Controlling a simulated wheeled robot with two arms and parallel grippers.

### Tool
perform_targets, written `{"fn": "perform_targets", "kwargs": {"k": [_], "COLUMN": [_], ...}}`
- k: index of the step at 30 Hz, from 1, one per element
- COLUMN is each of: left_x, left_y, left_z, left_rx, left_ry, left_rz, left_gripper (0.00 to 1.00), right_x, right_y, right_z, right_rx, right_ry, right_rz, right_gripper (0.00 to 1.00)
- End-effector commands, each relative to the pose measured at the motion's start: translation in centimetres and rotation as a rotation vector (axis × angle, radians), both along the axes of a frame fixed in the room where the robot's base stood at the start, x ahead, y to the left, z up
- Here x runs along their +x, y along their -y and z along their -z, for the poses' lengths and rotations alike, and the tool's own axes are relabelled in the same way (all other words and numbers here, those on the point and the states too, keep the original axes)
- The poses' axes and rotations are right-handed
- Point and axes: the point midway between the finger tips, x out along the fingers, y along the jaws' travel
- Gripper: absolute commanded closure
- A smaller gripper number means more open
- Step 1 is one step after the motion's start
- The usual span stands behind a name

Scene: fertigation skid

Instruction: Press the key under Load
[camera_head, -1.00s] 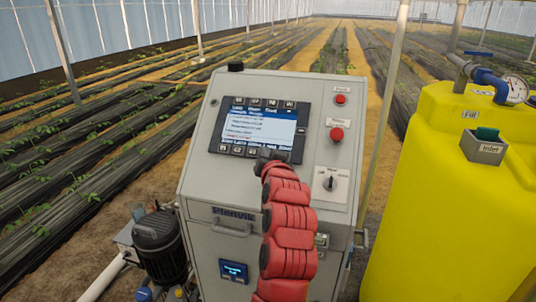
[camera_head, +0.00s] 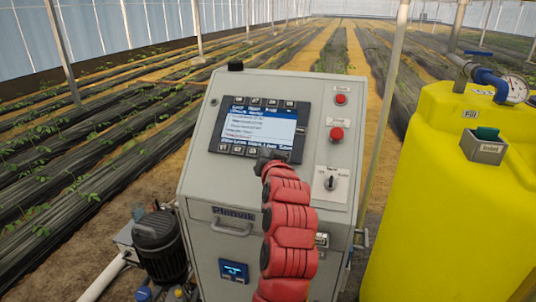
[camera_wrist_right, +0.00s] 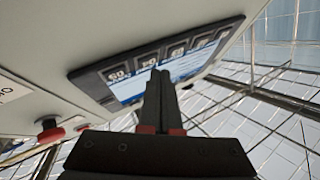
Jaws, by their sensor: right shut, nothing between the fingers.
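The control panel's dark screen unit (camera_head: 258,128) has a lit blue and white display, with a row of keys above it and another below it. The word Load is too small to read in the labels. My right gripper (camera_head: 268,155) is at the lower edge of the screen unit, over the right part of the bottom key row, and hides keys there. In the right wrist view its shut, empty fingertips (camera_wrist_right: 160,72) point at the key row (camera_wrist_right: 148,63), overlapping its middle. I cannot tell whether they touch a key. My left gripper is not in view.
A red button (camera_head: 340,99), a red mushroom knob (camera_head: 336,134) and a rotary switch (camera_head: 330,183) sit right of the screen on the grey cabinet (camera_head: 200,190). A yellow tank (camera_head: 430,200) stands to the right, a dark pump (camera_head: 158,245) at lower left.

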Motion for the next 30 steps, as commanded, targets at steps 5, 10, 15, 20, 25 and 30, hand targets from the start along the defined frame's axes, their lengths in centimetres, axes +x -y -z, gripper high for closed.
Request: {"fn": "perform_targets", "kwargs": {"k": [5,10,15,20,25,30], "left_x": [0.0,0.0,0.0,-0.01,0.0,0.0], "left_y": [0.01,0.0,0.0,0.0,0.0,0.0], "left_z": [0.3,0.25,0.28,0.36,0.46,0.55], "left_rx": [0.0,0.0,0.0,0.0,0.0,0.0], "left_ry": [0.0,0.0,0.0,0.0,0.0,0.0], "left_rz": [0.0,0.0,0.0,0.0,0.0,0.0], "left_gripper": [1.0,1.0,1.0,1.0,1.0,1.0], "right_x": [0.31,0.3,0.33,0.41,0.54,0.68], "right_y": [0.11,0.08,0.09,0.1,0.14,0.19], "right_z": [0.39,0.35,0.38,0.51,0.65,0.79], "right_rx": [0.0,0.001,0.001,0.001,0.001,0.001], "right_ry": [0.0,0.0,0.0,0.0,0.0,0.001], "right_rz": [0.0,0.0,0.0,-0.001,-0.001,0.0], "right_gripper": [1.0,1.0,1.0,1.0,1.0,1.0]}}
